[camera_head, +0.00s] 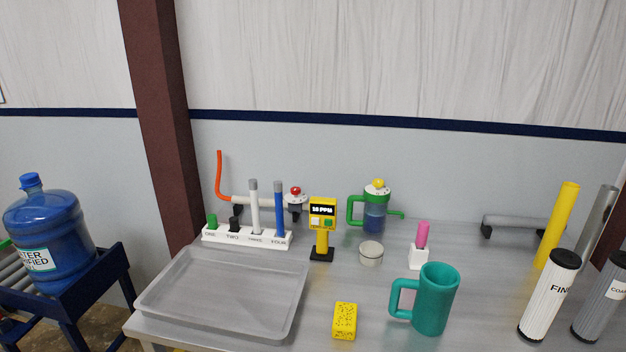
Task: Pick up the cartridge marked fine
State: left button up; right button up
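The cartridge marked FINE (546,301) is a white cylinder with black end caps. It stands upright, looking slightly slanted in the view, near the right front of the table. Its label is partly turned to the right, and "FIN" is readable. A similar grey cartridge marked COA (602,303) stands just to its right, cut off by the picture's right edge. Neither of my grippers is in view, and nothing touches the fine cartridge.
A teal mug (435,300) stands left of the fine cartridge. A yellow tube (557,225) rises behind it. A yellow sponge (344,321), a grey tray (225,330) and a yellow meter (322,214) are further left. The metal table (490,285) is clear between mug and cartridge.

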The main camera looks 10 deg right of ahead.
aim_at(556, 280)
jog(key=l+z, duration=0.1)
jog(key=z, duration=0.9)
jog(key=i+l+z, duration=0.1)
jog(key=z, duration=0.35)
